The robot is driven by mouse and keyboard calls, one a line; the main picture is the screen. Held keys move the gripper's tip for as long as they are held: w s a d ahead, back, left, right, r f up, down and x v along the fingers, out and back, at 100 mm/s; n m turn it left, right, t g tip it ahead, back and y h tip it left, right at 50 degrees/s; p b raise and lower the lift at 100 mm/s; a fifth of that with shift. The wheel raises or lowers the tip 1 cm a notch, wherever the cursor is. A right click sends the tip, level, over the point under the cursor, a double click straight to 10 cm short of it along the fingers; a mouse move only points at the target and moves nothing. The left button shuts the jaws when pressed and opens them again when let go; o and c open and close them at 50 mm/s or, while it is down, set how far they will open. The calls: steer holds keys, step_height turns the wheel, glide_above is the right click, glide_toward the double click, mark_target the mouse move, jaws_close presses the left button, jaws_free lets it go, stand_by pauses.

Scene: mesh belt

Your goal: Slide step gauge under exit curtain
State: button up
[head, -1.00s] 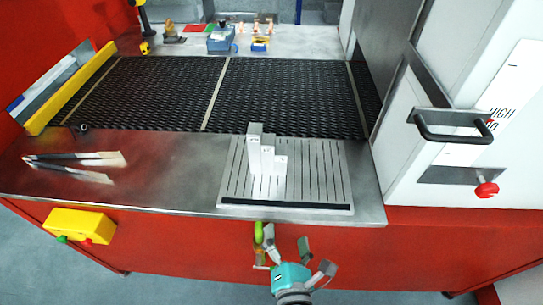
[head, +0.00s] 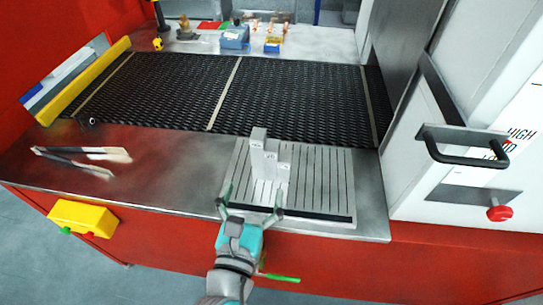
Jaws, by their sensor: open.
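The step gauge (head: 269,172) is a pale grey block with stepped columns, tallest at the left. It stands upright on the slotted metal plate (head: 325,190) at the front of the bench. My gripper (head: 250,200) is open at the plate's front left edge, just in front of the gauge. I cannot tell whether a finger touches the plate. The exit curtain is not clearly visible; a grey metal panel (head: 408,65) stands at the belt's right end.
The black mesh belt (head: 165,95) runs behind the plate. Tongs (head: 85,159) lie on the bench at left. A yellow box (head: 83,217) is on the red front. A white cabinet with a black handle (head: 463,146) stands at right. Blue boxes (head: 235,38) sit behind the belt.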

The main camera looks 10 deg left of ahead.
mark_target(264, 153)
steer(key=w, duration=0.9)
steer(key=shift+w+d+r, duration=0.15)
steer(key=shift+w+d, duration=0.25)
steer(key=c, duration=1.7)
steer(key=shift+r, duration=0.2)
